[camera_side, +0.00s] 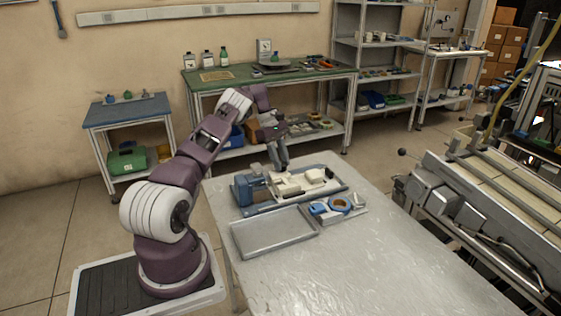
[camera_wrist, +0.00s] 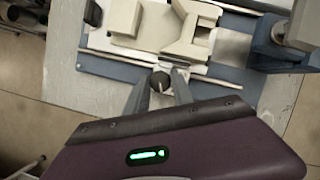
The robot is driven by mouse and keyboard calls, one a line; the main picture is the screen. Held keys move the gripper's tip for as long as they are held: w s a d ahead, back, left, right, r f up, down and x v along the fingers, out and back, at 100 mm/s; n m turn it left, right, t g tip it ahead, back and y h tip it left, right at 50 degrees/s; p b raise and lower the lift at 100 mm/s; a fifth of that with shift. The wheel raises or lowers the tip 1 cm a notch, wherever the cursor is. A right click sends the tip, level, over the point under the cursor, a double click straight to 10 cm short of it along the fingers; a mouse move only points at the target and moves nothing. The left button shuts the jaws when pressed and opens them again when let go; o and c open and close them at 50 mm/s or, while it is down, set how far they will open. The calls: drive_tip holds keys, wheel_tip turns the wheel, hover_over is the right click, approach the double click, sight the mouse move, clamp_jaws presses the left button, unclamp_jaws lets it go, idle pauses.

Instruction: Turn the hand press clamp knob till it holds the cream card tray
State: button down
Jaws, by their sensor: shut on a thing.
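My gripper (camera_side: 280,166) reaches down over the far side of the hand press, which has a blue-grey base (camera_side: 334,190) on the table. In the wrist view its two fingers (camera_wrist: 160,88) are on either side of a small dark round knob (camera_wrist: 160,79), shut on it. The knob sits at the edge of the press, beside a pale rail. The cream card tray (camera_wrist: 126,18), with raised cream blocks, lies on the press just beyond the knob. The tray also shows in the side view (camera_side: 299,184). I cannot tell whether the clamp touches the tray.
A blue upright block (camera_side: 250,190) stands at the left end of the press. The table's near right part (camera_side: 400,260) is clear.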

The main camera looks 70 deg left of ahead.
drive_tip(key=shift+m, duration=0.4)
idle(0.5)
drive_tip(key=c, duration=1.4)
unclamp_jaws()
drive_tip(key=shift+o, duration=0.2)
drive_tip(key=shift+r, duration=0.1)
